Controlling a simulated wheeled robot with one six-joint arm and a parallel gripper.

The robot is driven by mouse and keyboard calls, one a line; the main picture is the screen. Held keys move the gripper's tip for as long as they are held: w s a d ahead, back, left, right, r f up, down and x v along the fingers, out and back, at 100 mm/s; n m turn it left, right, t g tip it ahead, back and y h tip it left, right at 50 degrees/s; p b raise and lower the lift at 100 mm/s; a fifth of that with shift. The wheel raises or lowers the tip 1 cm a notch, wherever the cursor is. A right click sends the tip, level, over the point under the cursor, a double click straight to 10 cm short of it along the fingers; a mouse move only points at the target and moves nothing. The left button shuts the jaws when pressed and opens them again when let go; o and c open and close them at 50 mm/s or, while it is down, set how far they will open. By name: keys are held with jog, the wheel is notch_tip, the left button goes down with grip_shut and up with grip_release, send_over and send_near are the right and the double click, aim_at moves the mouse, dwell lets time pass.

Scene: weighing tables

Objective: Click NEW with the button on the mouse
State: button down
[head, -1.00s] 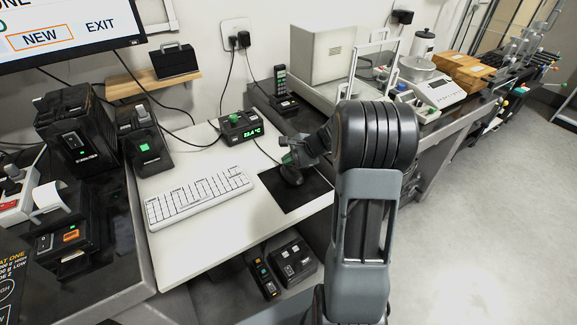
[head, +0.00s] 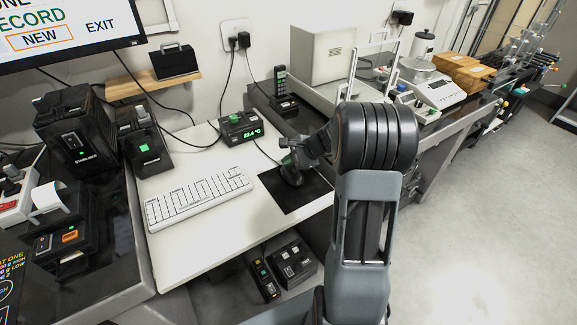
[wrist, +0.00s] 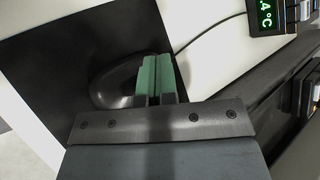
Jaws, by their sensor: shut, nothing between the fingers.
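The black mouse (head: 292,177) lies on a dark mat (head: 318,186) at the right of the white desk. My gripper (head: 287,160) is shut and empty, pointing down over the mouse. In the wrist view the green fingers (wrist: 157,72) are pressed together and overlap the right side of the mouse (wrist: 112,84). I cannot tell whether they touch it. The mouse's buttons are not distinct. The monitor (head: 70,52) at top left shows NEW (head: 47,36) in an orange outline, EXIT to its right and green RECORD text above; its top and left are cut off.
A white keyboard (head: 198,197) lies left of the mat. A small box with a green display (head: 241,128) stands behind it, with a cable running toward the mouse. Bare desk lies in front of the keyboard.

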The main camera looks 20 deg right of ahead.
aim_at(289, 167)
jog(key=shift+r+p, duration=0.4)
jog(key=shift+r, duration=0.25)
jog(key=shift+r, duration=0.1)
notch_tip(289, 167, up, 5)
jog(key=p, duration=0.4)
dwell(0.8)
